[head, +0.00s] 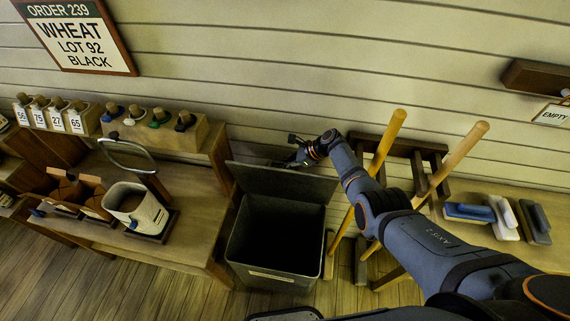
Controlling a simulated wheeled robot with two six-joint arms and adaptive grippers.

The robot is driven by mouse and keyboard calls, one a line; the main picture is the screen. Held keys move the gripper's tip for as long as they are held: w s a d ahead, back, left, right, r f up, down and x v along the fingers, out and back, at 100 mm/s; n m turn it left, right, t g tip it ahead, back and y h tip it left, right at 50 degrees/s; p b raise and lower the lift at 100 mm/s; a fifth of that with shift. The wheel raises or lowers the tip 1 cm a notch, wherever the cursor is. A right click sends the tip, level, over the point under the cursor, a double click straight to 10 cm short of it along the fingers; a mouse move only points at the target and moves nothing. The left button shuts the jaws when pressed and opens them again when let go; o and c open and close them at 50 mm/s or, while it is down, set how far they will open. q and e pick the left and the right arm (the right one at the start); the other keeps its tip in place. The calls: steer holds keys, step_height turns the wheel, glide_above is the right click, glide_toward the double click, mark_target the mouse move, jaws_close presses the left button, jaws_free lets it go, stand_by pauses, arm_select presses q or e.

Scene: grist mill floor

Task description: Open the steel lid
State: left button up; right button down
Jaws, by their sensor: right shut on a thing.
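The steel lid (270,181) is a grey panel raised at the back of a dark steel bin (283,273), leaning up toward the wall. The bin stands on the floor in the middle of the head view, and its dark inside shows. My right gripper (287,160) is at the lid's upper edge, shut on it. The fingertips are small and partly hidden, so the exact grip is hard to see. My left gripper is not in view.
A wooden table (190,225) with a cloth sack (137,208) stands left of the bin. Wooden-handled tools (386,143) lean on a rack (428,160) to the right. A bench with brushes (505,218) is farther right. A WHEAT sign (75,38) hangs on the wall.

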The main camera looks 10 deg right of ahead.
steer(key=c, duration=1.7)
jaws_free()
steer(key=shift+o, duration=0.2)
steer(key=v, duration=0.7)
steer(key=shift+r, duration=0.2)
steer(key=shift+d, duration=0.15)
